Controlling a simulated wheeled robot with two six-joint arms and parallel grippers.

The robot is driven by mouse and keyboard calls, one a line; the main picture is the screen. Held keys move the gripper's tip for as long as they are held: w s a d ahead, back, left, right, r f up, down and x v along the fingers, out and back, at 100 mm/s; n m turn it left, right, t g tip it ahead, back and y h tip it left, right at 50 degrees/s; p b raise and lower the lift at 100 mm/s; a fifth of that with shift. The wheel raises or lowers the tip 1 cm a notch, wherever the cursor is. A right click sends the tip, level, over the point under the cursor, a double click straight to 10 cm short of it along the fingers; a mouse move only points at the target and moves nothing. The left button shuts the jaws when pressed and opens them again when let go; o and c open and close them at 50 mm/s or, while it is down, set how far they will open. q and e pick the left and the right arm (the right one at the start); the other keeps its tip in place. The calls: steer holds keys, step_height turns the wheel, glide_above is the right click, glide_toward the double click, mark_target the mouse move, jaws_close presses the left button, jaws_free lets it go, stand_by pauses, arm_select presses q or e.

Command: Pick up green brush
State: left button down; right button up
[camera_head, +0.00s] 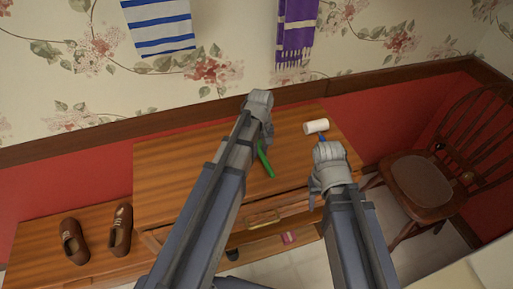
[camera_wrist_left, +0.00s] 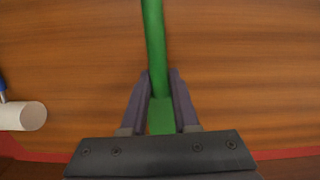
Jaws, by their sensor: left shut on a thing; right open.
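The green brush (camera_head: 265,162) is over the wooden table, partly hidden by my left arm in the head view. In the left wrist view the green brush (camera_wrist_left: 154,45) runs from the top edge down between the fingers. My left gripper (camera_wrist_left: 160,90) is shut on it. In the head view my left gripper (camera_head: 260,132) is mostly hidden behind its own arm. My right gripper (camera_head: 326,150) is open near the table's right side, close to a white roller with a blue handle. I cannot tell whether the brush touches the table top.
The white roller (camera_head: 316,127) lies on the table (camera_head: 180,160) at the right and shows at the left wrist view's left edge (camera_wrist_left: 24,116). Brown shoes (camera_head: 120,230) stand on a lower bench at the left. A wooden chair (camera_head: 418,180) is at the right. The table's left half is clear.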

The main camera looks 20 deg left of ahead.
mark_target(260, 149)
arm_select(q)
steer(key=shift+r, duration=0.15)
step_height(260, 149, up, 10)
steer(key=p, duration=1)
steer(key=c, duration=1.3)
jaws_free()
jaws_close()
